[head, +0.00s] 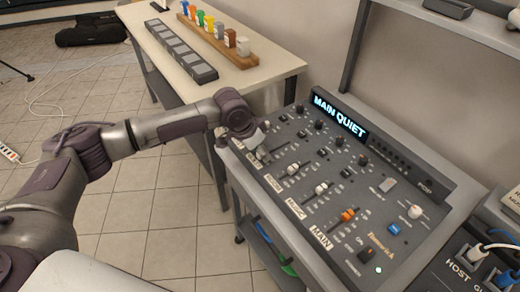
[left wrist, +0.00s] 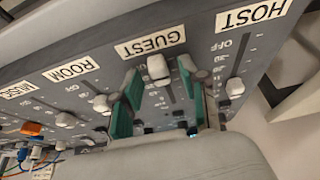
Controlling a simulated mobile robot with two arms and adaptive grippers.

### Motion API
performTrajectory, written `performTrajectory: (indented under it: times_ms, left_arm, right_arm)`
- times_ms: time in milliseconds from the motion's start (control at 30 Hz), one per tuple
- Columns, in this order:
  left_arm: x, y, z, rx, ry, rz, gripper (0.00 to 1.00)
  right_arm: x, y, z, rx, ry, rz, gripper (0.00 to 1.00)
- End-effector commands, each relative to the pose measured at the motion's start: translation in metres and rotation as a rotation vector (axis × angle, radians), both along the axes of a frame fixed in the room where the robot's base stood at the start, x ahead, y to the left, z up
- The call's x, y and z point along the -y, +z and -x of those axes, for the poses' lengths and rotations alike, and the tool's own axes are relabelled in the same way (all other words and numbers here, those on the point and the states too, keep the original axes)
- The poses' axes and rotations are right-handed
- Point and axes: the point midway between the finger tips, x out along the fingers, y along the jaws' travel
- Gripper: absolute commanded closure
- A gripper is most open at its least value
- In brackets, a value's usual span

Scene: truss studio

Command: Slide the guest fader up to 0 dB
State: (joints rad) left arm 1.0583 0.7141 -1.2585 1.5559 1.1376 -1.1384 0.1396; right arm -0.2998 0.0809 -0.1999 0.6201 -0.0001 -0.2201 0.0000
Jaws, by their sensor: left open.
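The guest fader has a pale cap (left wrist: 158,70), seen in the left wrist view just beyond the GUEST label (left wrist: 150,42), near the label end of its slot. My left gripper (left wrist: 160,90) is open, with one green finger on each side of this cap. I cannot tell whether either finger touches it. In the head view my left gripper (head: 250,138) is low over the far-left end of the mixing console (head: 385,205) and partly hides the faders there. My right gripper is not in view.
The host fader cap (left wrist: 235,88) is beside the right finger and the room fader cap (left wrist: 101,104) is left of the left finger. An orange main fader (head: 348,214) is nearer. The console display (head: 339,115) reads MAIN QUIET. A pale table (head: 275,65) stands behind my arm.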

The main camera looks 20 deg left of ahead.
Motion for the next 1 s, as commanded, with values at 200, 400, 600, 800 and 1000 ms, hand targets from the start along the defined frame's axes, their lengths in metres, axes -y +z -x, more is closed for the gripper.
performTrajectory:
  times_ms: [200, 400, 600, 800, 1000]
  left_arm:
    - [0.000, 0.000, 0.000, 0.000, 0.000, 0.000, 0.88]
    - [0.000, 0.000, 0.000, 0.000, 0.000, 0.000, 1.00]
    - [0.000, 0.001, 0.000, 0.000, 0.000, 0.000, 1.00]
    - [0.018, 0.003, -0.022, 0.002, 0.000, 0.004, 1.00]
    - [0.034, 0.003, -0.044, 0.001, 0.001, 0.003, 1.00]
  right_arm:
    - [0.000, 0.000, 0.000, 0.000, 0.000, 0.000, 0.60]
    - [0.000, 0.000, 0.000, 0.000, 0.000, 0.000, 0.60]
    - [-0.001, 0.000, 0.000, 0.000, 0.000, -0.001, 0.60]
    - [-0.001, 0.004, 0.000, 0.000, -0.001, -0.002, 0.60]
    - [-0.006, 0.012, 0.004, -0.005, -0.002, -0.007, 0.60]
